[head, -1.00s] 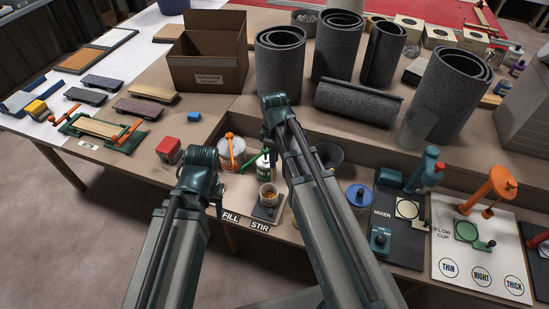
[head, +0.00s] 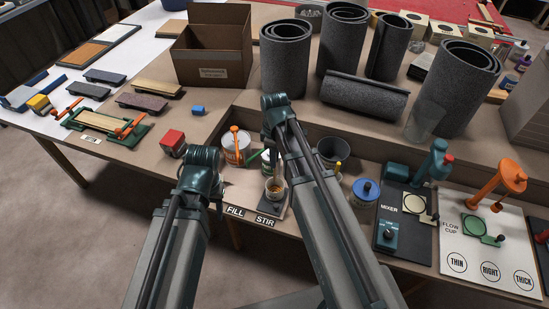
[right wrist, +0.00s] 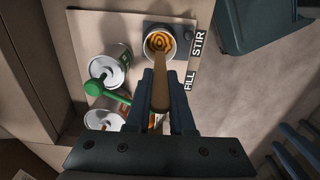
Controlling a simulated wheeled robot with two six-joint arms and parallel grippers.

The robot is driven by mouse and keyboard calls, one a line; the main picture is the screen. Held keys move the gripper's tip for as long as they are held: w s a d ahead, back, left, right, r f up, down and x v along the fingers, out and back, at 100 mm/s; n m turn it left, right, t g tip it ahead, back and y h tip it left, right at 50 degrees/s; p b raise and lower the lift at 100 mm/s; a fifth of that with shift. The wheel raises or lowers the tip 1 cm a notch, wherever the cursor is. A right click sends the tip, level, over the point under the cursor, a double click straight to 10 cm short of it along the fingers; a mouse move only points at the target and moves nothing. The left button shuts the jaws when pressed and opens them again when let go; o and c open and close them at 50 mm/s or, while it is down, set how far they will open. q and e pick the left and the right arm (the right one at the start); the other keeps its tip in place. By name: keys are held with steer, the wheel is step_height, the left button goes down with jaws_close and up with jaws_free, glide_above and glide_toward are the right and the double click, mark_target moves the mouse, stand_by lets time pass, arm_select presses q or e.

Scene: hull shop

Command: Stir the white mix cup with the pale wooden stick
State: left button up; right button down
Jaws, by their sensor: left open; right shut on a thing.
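The white mix cup (right wrist: 160,42) stands upright on the dark stir pad, with a swirled orange-brown mix inside. My right gripper (right wrist: 159,108) is shut on the pale wooden stick (right wrist: 160,78). The stick's far end overlaps the cup's near rim and mouth; its depth in the mix cannot be told. My left gripper (head: 217,206) is left of the STIR sign, empty, mostly hidden behind my left arm.
A white can (right wrist: 112,62) with a green-handled tool and another can (right wrist: 104,119) stand close beside the cup. A blue-lidded pot (head: 365,192) and the mixer (head: 398,195) are to the right. A cardboard box (head: 210,62) and grey rolls stand behind.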

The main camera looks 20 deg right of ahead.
mark_target(275, 174)
steer(key=shift+f+b, duration=4)
steer(key=shift+f, duration=0.35)
